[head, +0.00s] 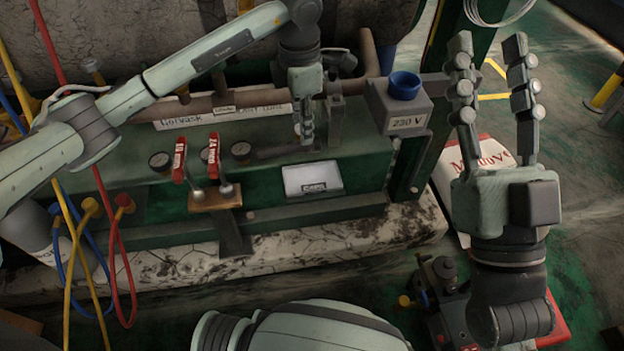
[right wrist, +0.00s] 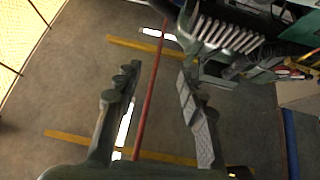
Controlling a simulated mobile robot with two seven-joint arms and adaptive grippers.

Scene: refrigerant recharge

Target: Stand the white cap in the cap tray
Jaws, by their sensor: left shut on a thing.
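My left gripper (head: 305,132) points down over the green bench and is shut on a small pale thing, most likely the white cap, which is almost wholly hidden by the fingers. The cap tray (head: 313,180), a pale open box with a "Caps" label on its front, is on the bench's front side, just below and nearer than the left gripper. No cap can be made out in it. My right gripper (head: 489,65) is raised at the right, fingers wide apart and empty. Its open fingers also show in the right wrist view (right wrist: 158,92).
A grey "230 V" box (head: 400,105) with a blue cup (head: 404,85) on top stands right of the tray. Red-handled valves (head: 212,158) stand to its left. Hoses (head: 115,240) hang at the far left. A red machine (head: 445,300) is on the floor.

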